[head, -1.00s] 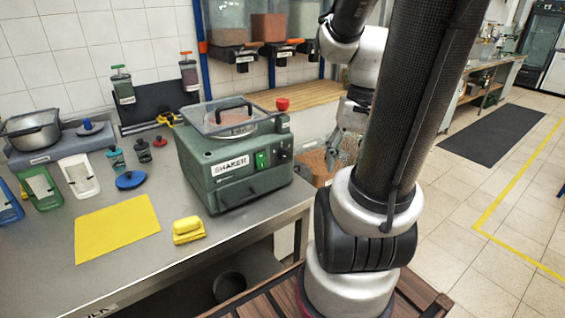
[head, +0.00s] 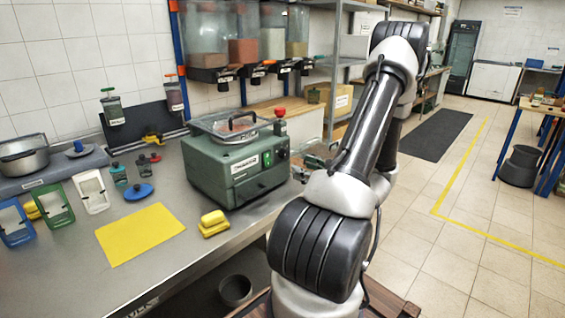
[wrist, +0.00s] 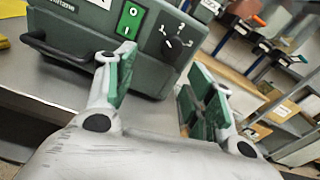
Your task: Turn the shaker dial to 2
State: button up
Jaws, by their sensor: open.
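The green shaker (head: 237,170) stands on the steel bench, with a clear-lidded tray on top. Its front carries a green rocker switch (wrist: 129,20) and, to the right of it, a black dial (wrist: 171,47) with white marks around it. The dial also shows small in the head view (head: 281,153); I cannot read its setting. My gripper (wrist: 158,88) is open and empty in the wrist view, its green-padded fingers apart in front of and below the dial, not around it.
A black handle (wrist: 60,50) juts from the shaker's front. A red knob (head: 280,112) tops the shaker's back right corner. Shelves (wrist: 285,95) stand at the right.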

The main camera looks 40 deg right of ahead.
aim_at(287, 155)
jog(key=shift+t+h, duration=0.3)
jog(key=w, duration=0.5)
jog(key=w+r, duration=0.1)
jog(key=w, duration=0.2)
jog(key=shift+w+d+r, duration=0.1)
jog(key=shift+w+d, duration=0.1)
jog(key=shift+d, duration=0.2)
jog(key=shift+m, duration=0.3)
jog(key=c, duration=1)
